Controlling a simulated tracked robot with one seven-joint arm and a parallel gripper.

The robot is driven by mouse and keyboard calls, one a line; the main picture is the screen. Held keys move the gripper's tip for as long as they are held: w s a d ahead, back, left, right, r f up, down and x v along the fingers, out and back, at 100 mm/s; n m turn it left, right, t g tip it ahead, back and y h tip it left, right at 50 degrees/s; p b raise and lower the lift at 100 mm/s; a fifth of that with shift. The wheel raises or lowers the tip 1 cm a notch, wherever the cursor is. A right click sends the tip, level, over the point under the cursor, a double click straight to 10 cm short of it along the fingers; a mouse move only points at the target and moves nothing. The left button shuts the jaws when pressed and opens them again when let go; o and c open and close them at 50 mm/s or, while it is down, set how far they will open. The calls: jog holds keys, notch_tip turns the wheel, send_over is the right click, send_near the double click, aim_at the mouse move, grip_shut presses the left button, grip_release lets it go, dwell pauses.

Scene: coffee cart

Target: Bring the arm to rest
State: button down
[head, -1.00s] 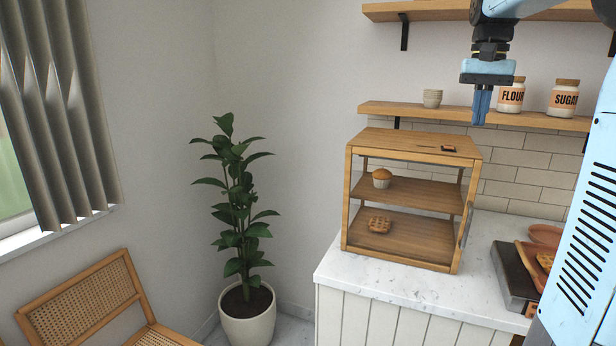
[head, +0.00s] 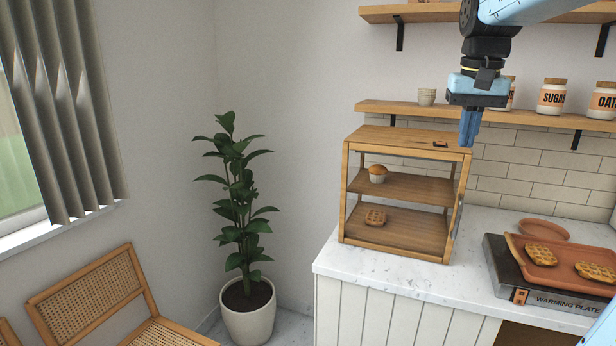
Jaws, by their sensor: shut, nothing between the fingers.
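My gripper (head: 469,128) hangs pointing down at the upper right of the head view. Its blue fingers are together and hold nothing. It appears in front of the wall shelf and over the right end of the wooden display case's top.
A warming plate (head: 560,302) bears a tray (head: 515,245) with waffles. Jars and cups (head: 427,97) stand on the shelf (head: 480,112). A plant (head: 240,190) stands left.

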jog(key=s+a+f+n+t, duration=0.1)
jog(key=s+a+f+t, duration=0.1)
jog(key=s+f, duration=0.4)
jog(key=s+a+f+n+t, duration=0.1)
jog(key=s+a+f+n, duration=0.1)
jog(key=s+a+f, duration=0.2)
jog(key=s+f, duration=0.3)
jog(key=s, duration=0.2)
jog(key=shift+a+f+t, duration=0.15)
jog(key=shift+a+t, duration=0.15)
jog(key=shift+t, duration=0.1)
